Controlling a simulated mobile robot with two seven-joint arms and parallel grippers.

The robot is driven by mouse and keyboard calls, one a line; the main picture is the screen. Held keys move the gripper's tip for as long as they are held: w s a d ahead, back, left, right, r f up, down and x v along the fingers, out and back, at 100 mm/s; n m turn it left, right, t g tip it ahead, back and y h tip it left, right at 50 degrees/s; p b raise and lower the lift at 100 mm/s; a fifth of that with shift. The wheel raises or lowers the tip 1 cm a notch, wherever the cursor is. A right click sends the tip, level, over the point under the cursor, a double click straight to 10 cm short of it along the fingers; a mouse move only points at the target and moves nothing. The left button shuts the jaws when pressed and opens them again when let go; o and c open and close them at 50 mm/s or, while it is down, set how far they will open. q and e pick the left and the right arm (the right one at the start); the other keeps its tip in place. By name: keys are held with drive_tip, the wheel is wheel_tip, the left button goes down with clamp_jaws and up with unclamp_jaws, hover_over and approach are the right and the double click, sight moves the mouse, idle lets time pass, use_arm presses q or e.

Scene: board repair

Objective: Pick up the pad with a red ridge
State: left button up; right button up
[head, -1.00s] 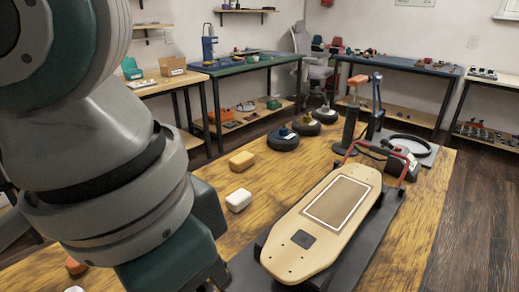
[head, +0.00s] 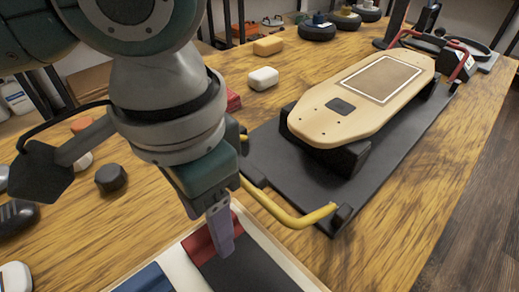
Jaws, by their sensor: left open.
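The pad with a red ridge (head: 262,268) lies in a pale shallow tray (head: 292,262) at the bottom of the head view. It is dark, with a red strip at its left end. My left gripper (head: 221,238) comes down over it, with one grey-purple finger showing in front of the red ridge. That finger partly hides the ridge; I cannot tell whether it touches. The left gripper is open, and its other finger is hidden. A blue piece (head: 150,281) lies to the left in the same tray, cut off by the picture edge. My right gripper is not in view.
A wooden board (head: 365,97) stands on a dark stand plate (head: 290,170) to the right, with a yellow bar (head: 285,213) at its near edge. Small dark items (head: 111,178) lie left.

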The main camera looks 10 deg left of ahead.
use_arm(q)
drive_tip(key=shift+f, duration=0.35)
drive_tip(key=shift+c, duration=0.3)
clamp_jaws()
